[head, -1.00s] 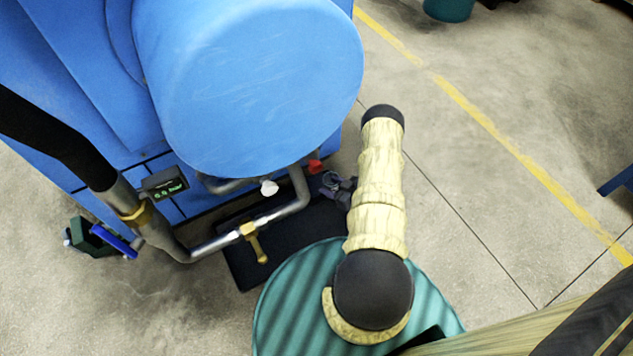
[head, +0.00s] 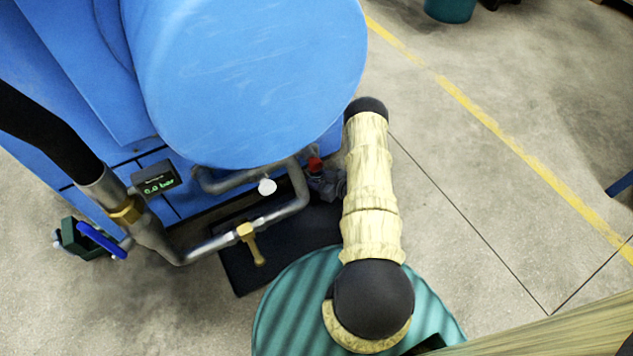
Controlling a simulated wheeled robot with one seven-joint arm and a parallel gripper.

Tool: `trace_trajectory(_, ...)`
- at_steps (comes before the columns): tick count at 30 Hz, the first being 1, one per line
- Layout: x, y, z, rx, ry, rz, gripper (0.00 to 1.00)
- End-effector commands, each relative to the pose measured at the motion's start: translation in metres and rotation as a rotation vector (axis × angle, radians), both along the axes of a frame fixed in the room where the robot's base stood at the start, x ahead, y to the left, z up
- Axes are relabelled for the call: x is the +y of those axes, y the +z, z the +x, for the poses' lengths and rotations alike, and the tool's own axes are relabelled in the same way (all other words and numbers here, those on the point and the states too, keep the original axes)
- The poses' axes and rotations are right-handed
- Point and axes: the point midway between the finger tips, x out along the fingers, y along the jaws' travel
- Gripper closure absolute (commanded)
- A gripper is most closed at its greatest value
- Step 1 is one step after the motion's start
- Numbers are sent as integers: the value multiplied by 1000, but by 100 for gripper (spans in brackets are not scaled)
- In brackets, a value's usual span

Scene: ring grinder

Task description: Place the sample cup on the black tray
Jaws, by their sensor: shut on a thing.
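The black tray (head: 240,273) is most likely the flat dark slab on the floor below the blue machine, partly covered by my arm and the pipes. My gripper (head: 324,186) shows small and grey at the left of my arm's far end, above the tray's back right part. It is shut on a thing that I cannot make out. A red piece (head: 314,164) is right beside it; whether they touch is unclear. I cannot pick out the sample cup with certainty.
The blue machine (head: 250,80) overhangs the tray's back. A metal pipe (head: 280,209) with a brass handle (head: 251,243) and a white knob-like piece (head: 267,187) crosses above the tray. A display (head: 156,179) and a blue lever (head: 102,240) are at left.

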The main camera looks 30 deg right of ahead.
Motion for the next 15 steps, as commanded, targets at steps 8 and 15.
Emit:
trace_trajectory(8, 0, 1, 0, -2, 1, -1, 75)
trace_trajectory(15, 0, -2, 0, -1, 0, 0, 32)
